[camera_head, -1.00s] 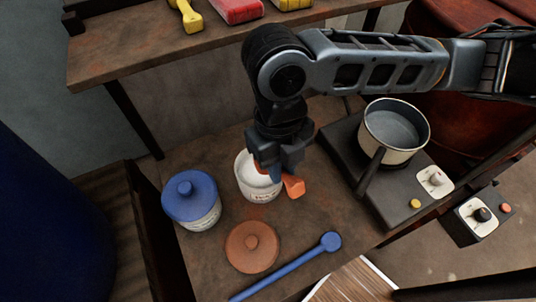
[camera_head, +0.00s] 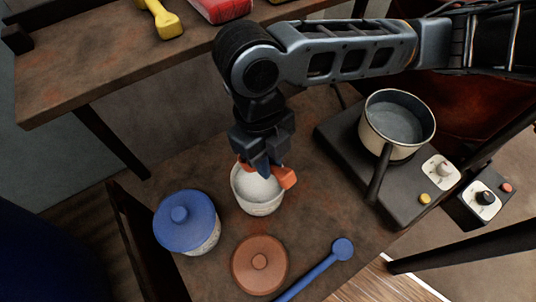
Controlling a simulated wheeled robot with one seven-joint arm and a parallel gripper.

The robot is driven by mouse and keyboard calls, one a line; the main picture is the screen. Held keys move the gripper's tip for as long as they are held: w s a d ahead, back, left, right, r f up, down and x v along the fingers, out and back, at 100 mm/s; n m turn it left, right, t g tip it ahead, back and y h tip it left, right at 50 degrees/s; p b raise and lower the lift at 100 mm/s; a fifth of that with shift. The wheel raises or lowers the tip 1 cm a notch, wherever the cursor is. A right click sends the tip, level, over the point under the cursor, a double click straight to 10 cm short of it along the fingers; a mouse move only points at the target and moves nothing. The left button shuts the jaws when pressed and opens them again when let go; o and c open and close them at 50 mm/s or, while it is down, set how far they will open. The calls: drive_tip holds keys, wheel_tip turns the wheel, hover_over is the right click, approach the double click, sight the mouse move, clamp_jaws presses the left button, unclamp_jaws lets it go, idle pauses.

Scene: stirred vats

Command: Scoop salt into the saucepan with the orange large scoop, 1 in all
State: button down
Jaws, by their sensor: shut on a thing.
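The cream saucepan (camera_head: 402,151) stands on a dark hotplate at the right, its dark handle pointing toward the front; grey content shows inside. An open white tub (camera_head: 258,207) with white contents, likely the salt, stands on the table at the centre. My gripper (camera_head: 264,166) points down over the tub's back rim and is shut on the orange scoop (camera_head: 287,178). Part of the scoop shows at the tub's right rim; the rest is hidden by the gripper, so I cannot tell how deep it sits in the salt.
A blue-lidded tub (camera_head: 186,222) stands left of the white tub. An orange-brown lid (camera_head: 259,264) and a blue long-handled spoon (camera_head: 320,268) lie in front. The hotplate (camera_head: 345,150) has knobs at its right. A shelf (camera_head: 95,60) with a yellow scoop (camera_head: 163,18) runs along the back.

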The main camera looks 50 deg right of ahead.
drive_tip(key=shift+f+b, duration=3.45)
drive_tip(key=shift+f, duration=1.05)
drive_tip(key=shift+r, duration=0.2)
